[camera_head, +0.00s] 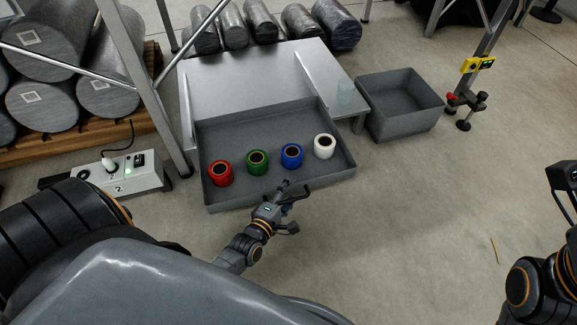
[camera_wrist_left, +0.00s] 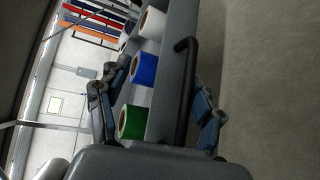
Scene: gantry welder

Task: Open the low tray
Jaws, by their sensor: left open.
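The low tray (camera_head: 277,189) is a shallow dark grey box. Its open top shows in front of the silver table (camera_head: 250,75), with its rear edge by the table's front. A red roll (camera_head: 220,173), a green roll (camera_head: 257,162), a blue roll (camera_head: 292,155) and a white roll (camera_head: 324,146) stand in it. My left gripper (camera_head: 284,203) is open at the tray's front wall. In the left wrist view its fingers (camera_wrist_left: 155,108) lie either side of the wall and black handle (camera_wrist_left: 184,88); contact is unclear. My right gripper (camera_head: 562,182) is partly cut off at the right edge.
An empty grey bin (camera_head: 401,103) stands right of the tray. A grey switch box (camera_head: 122,173) and a metal table leg (camera_head: 178,150) are at the left. Dark cylinders (camera_head: 45,100) lie on a wooden pallet. Floor right of the tray's front is clear.

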